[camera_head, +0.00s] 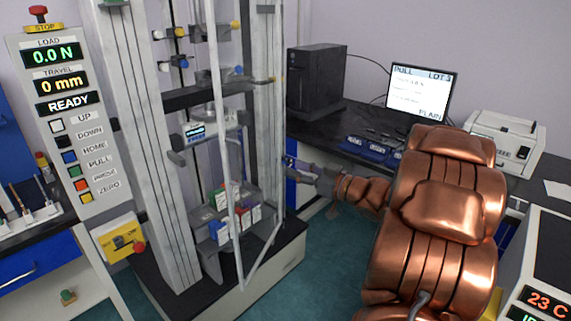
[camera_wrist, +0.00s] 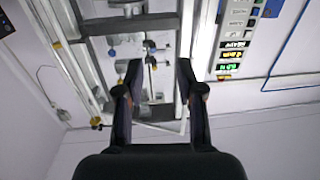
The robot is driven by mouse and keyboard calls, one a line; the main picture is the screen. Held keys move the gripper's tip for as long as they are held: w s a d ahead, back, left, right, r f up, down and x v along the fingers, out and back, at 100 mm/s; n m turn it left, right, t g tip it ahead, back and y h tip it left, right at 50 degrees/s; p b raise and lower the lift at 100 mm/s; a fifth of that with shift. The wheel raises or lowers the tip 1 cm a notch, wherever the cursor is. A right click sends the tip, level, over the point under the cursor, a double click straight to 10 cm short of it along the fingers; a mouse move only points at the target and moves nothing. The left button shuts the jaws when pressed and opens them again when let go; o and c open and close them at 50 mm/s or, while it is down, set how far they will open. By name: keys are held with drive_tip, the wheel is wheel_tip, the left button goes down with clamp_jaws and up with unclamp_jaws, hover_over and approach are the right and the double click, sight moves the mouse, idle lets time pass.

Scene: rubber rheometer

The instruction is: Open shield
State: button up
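The shield (camera_head: 220,110) is a clear panel in a thin pale frame on the front of the tall test machine. In the head view its lower part stands out at an angle from the machine's posts, so it looks ajar. My gripper (camera_head: 291,166) is just right of the machine's right post, beside the shield's right side. In the wrist view my gripper (camera_wrist: 158,72) has its two dark fingers spread apart, with nothing clearly held between them. The machine's crossbar and knobs show beyond the fingers. I cannot tell whether a finger touches the shield's frame.
A control panel (camera_head: 62,110) reads 0.0 N, 0 mm and READY. Small coloured boxes (camera_head: 235,212) sit low inside the machine. A black computer (camera_head: 313,82), a monitor (camera_head: 419,92) and a printer (camera_head: 505,140) stand on the back bench. Open floor (camera_head: 335,255) lies right of the machine.

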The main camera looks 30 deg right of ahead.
drive_tip(key=shift+p+x, duration=0.4)
drive_tip(key=shift+x, duration=1.85)
drive_tip(key=shift+c, duration=0.2)
clamp_jaws()
drive_tip(key=c, duration=0.6)
unclamp_jaws()
drive_tip(key=shift+c, duration=0.2)
drive_tip(key=o, duration=0.7)
drive_tip(key=shift+s, duration=0.1)
drive_tip(key=shift+v, duration=5.95)
